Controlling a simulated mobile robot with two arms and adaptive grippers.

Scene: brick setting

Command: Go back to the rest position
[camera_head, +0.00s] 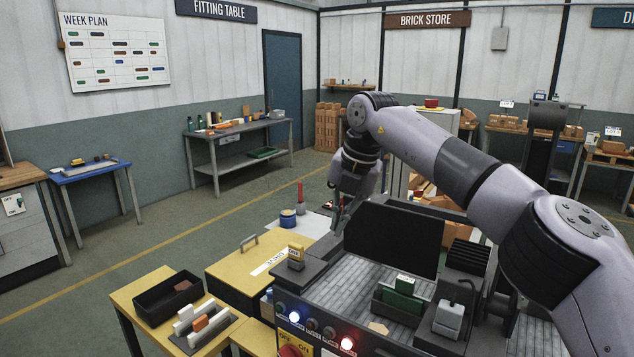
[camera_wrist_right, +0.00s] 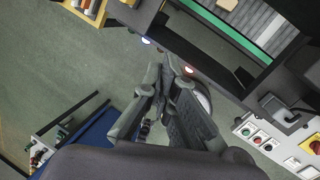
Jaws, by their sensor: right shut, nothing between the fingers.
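My right arm reaches in from the right in the head view, with its wrist bent downward. My right gripper (camera_head: 339,218) hangs beside the far left edge of the dark machine (camera_head: 392,234), partly hidden by the machine's black panel. In the right wrist view my right gripper (camera_wrist_right: 172,75) has its fingertips close together, shut and empty. My left gripper and left arm are out of view.
The machine has lit buttons and a green block (camera_head: 402,288) on its slatted bed. A yellow cabinet (camera_head: 228,272) and a yellow table (camera_head: 118,296) with a black bin (camera_head: 165,305) stand left of it. Open floor (camera_head: 150,250) lies beyond.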

